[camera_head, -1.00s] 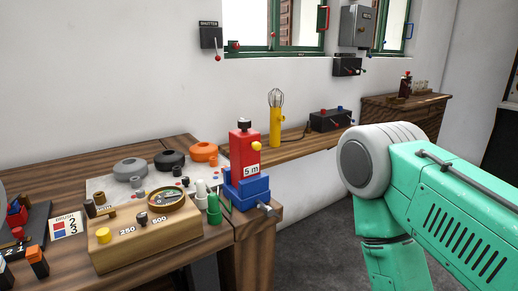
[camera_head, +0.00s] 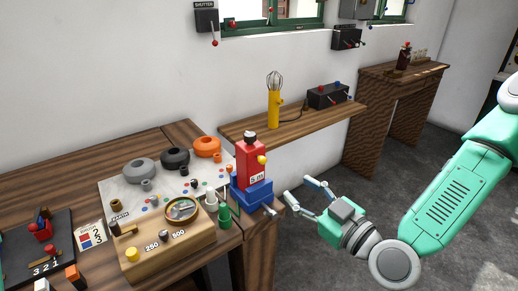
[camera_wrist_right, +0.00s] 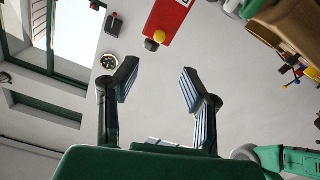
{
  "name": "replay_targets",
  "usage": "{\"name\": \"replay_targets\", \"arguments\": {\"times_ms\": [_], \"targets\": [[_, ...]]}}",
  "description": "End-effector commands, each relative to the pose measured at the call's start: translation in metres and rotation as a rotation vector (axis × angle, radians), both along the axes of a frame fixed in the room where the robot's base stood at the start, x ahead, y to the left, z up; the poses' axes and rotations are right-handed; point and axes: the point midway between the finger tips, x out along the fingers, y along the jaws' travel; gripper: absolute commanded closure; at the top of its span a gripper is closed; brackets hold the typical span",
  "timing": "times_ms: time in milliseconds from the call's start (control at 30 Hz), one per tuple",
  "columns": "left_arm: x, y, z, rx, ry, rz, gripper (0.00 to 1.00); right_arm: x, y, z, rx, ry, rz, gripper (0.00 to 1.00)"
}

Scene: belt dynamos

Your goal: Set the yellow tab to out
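A red block marked "5 m" (camera_head: 249,166) stands on a blue base (camera_head: 250,195) at the right end of the workbench. A small yellow tab (camera_head: 262,160) sticks out from its right side. In the right wrist view the red block (camera_wrist_right: 168,20) shows at the top, with a yellow tab (camera_wrist_right: 151,45) at its lower end. My right gripper (camera_head: 304,191) is open and empty, right of the blue base and apart from it, with its fingers pointing toward the bench. The red block lies beyond the fingertips in the wrist view (camera_wrist_right: 152,82). My left gripper is not seen.
A wooden box with a dial (camera_head: 165,246) stands left of the blue base, with green and white pegs (camera_head: 224,216) between. A wall shelf (camera_head: 300,122) behind carries a yellow lamp (camera_head: 273,112) and a black switch box (camera_head: 327,95). Open floor lies right of the bench.

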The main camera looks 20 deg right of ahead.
Motion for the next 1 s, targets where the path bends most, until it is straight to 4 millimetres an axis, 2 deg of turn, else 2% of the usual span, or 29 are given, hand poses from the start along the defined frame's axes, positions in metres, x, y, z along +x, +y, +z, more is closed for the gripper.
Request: {"name": "replay_targets", "arguments": {"times_ms": [167,600,800,1000], "targets": [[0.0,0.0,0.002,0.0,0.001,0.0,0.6,0.019,0.007,-0.001,-0.004,-0.004,0.0,0.63],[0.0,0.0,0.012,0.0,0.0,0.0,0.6,0.103,0.038,-0.001,-0.003,-0.001,0.0,0.63],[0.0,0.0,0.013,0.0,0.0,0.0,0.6,0.123,0.045,-0.001,-0.003,0.001,-0.001,0.63],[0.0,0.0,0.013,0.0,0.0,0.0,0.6,0.128,0.047,-0.002,-0.002,0.003,0.0,0.63]]}}
